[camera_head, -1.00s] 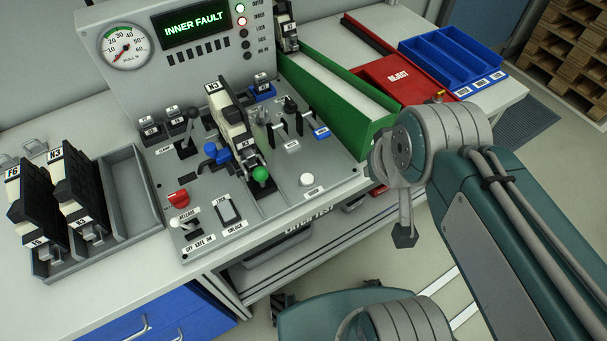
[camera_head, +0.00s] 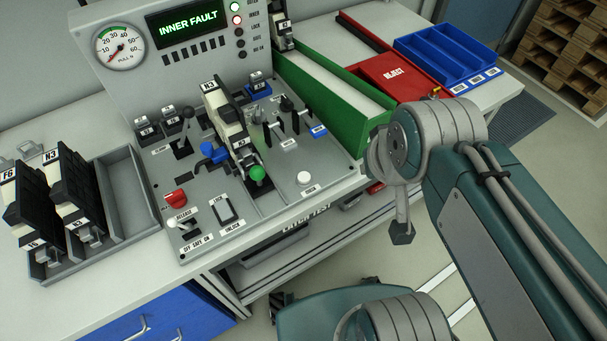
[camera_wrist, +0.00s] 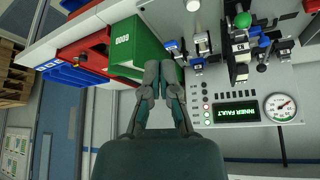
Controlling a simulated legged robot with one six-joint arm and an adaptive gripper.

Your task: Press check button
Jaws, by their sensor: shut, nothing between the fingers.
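The white round button (camera_head: 304,178) sits near the front right corner of the grey control panel (camera_head: 265,208), with a small label in front of it. Its cap is uncovered. A white round cap also shows at the top edge of the wrist view (camera_wrist: 193,5). My gripper (camera_wrist: 160,66) is shut and empty in the wrist view, its fingertips in front of the green bin and apart from the button. In the head view I cannot make out my fingertips clearly. The display (camera_head: 187,23) reads INNER FAULT in green.
A labelled module (camera_head: 226,118) stands in the panel's middle beside a green knob (camera_head: 257,173) and blue handle. Levers and a red knob (camera_head: 175,198) surround it. A green bin (camera_head: 335,95), red REJECT bin (camera_head: 388,82) and blue tray (camera_head: 447,55) lie right. A module rack (camera_head: 130,205) is left.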

